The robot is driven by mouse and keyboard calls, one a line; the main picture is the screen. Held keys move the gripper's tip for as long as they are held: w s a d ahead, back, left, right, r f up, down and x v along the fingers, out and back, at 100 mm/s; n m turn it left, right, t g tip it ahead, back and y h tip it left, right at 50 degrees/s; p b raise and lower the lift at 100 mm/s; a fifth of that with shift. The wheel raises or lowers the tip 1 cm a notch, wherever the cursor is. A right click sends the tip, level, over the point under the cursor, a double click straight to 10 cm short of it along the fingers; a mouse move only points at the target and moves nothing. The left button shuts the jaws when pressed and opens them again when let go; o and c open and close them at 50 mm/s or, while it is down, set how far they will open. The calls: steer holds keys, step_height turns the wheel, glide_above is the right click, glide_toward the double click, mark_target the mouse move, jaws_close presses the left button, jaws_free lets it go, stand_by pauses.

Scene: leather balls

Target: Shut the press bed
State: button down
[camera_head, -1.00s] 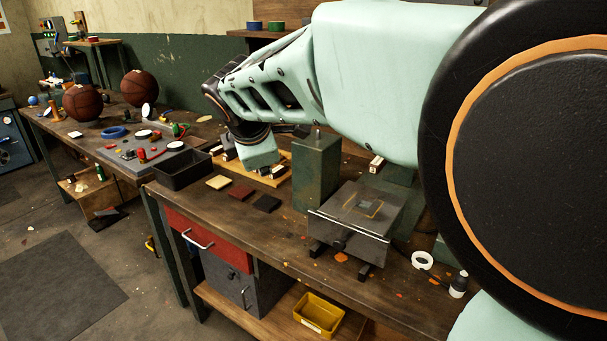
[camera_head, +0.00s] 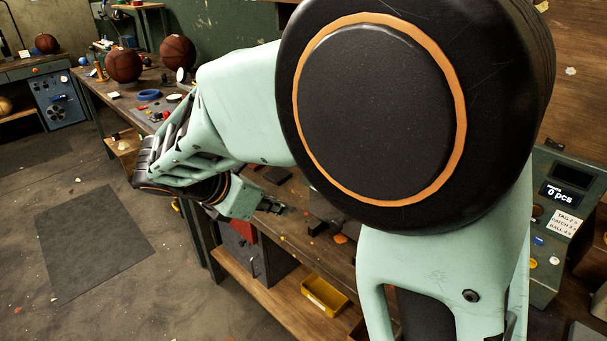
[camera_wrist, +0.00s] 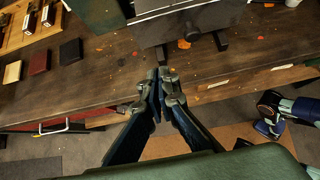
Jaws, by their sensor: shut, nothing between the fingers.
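The press bed (camera_wrist: 180,22) is a grey metal slab on dark feet at the top of the wrist view, with a dark knob on its front. In the head view only a small grey part (camera_head: 326,206) shows; my arm hides the rest. My gripper (camera_wrist: 163,76) is shut and empty, in front of the bed and apart from it, over the bench's front strip. In the head view my gripper (camera_head: 284,211) points right near the bench front. How far the bed stands out cannot be told.
Several leather squares (camera_wrist: 70,51) lie on the bench left of the bed. A yellow bin (camera_head: 324,295) stands on the lower shelf. Orange scraps (camera_wrist: 184,44) lie by the bed. A counter box (camera_head: 560,225) stands at the right. Floor at left is open.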

steer(key=b, duration=0.1)
glide_toward(321, 211)
step_height(321, 211, down, 4)
steer(key=shift+s+r, duration=0.1)
steer(key=shift+s, duration=0.05)
steer(key=shift+w+d, duration=1.5)
steer(key=shift+w, duration=0.05)
steer(key=w+d+p, duration=0.4)
steer(key=w+d, duration=0.8)
steer(key=shift+p, duration=0.3)
steer(key=shift+r, duration=0.1)
steer(key=shift+w+d, duration=0.1)
